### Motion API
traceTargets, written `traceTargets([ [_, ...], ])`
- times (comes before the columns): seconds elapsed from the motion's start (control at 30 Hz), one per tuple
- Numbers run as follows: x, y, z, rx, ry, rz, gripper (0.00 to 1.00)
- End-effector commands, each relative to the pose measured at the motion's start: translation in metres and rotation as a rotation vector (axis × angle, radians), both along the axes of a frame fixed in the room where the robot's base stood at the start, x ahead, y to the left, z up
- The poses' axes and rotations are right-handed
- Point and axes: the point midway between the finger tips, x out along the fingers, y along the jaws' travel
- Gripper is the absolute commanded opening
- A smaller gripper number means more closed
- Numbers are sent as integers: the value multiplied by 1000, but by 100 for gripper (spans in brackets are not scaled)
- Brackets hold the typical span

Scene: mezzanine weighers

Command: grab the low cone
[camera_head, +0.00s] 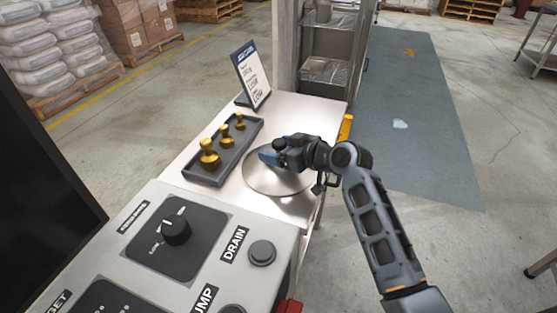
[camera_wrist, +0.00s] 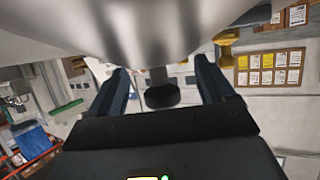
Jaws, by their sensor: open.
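My gripper (camera_head: 268,157) is low over a round steel pan (camera_head: 262,187), with its blue fingers apart. The wrist view, which looks upside down, shows my gripper (camera_wrist: 160,68) open, one finger on each side of a small dark piece (camera_wrist: 162,96). That piece has a wide dark end and a narrower grey part toward the pan. It also shows as a dark spot (camera_head: 279,145) beside the fingers in the head view. It may be the low cone; its full shape is hard to tell. No gap-free contact with the fingers shows.
A sign (camera_head: 252,76) stands behind on the steel table (camera_head: 305,105). A control panel (camera_head: 208,267) with a knob and buttons is in front. A shelf rack (camera_head: 328,45) stands behind the table.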

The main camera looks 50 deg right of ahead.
Motion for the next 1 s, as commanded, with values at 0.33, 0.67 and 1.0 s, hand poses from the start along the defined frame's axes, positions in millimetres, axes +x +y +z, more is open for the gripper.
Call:
traceTargets([
  [0.33, 19, -1, -8, 0, 1, 0, 82],
  [0.67, 18, -1, -8, 0, 0, -1, 59],
  [1.0, 18, -1, -10, 1, 4, -1, 26],
])
